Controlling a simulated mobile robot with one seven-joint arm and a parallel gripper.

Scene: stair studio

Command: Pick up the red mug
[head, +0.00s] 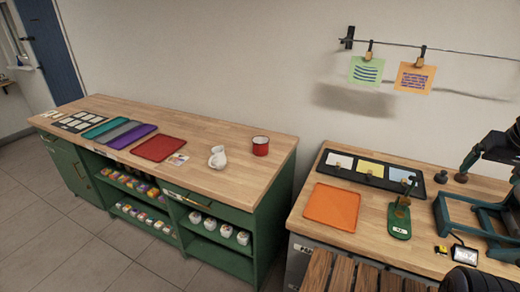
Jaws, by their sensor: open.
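The red mug (260,146) stands upright on the wooden top of the long green cabinet (218,180), near its right end. Its rim looks pale and its inside is partly visible. A small white cup or jug (218,157) stands to its left, apart from it. I cannot make out my gripper in this view.
A red tray (159,149) and purple, grey and teal trays lie farther left on the cabinet. A gap separates it from the right bench, which holds an orange tray (331,207), a dark green stand (400,217) and a dark frame. A slatted wooden surface (350,275) is in front.

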